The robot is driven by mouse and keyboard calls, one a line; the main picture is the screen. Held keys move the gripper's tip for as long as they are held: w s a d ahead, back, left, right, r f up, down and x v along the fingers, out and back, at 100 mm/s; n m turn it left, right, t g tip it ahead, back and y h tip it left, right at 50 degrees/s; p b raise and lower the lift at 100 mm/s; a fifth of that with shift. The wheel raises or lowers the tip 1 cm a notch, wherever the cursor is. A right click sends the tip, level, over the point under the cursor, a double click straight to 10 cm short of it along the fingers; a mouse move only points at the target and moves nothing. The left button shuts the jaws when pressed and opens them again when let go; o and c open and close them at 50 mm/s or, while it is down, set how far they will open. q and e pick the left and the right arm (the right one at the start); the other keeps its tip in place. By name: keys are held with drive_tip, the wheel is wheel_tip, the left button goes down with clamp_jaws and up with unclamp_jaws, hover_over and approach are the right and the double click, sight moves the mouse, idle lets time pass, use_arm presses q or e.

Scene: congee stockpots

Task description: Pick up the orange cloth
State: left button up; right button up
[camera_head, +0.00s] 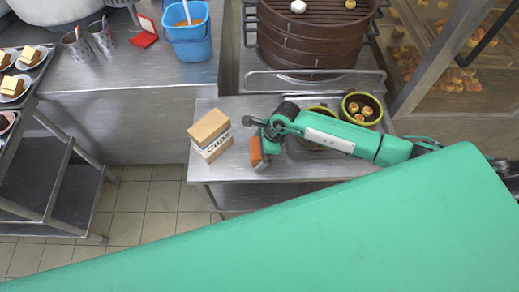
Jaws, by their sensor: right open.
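A small orange cloth (257,150) lies on the steel table (228,172), just right of a brown and white box marked "Cups" (210,135). My right arm reaches in from the right over the table. My right gripper (258,138) is open at the cloth and partly covers it. Whether its fingers touch the cloth cannot be told from here. My left gripper is not in view.
Two round bowls (362,107) stand behind my right arm, one partly hidden by it. A large brown steamer (313,42) stands at the back. A blue bucket (188,45) and a red item (144,38) sit on the left counter. A tiered cart (50,180) stands at the left.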

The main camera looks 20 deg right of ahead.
drive_tip(key=c, duration=0.8)
drive_tip(key=shift+r, duration=0.1)
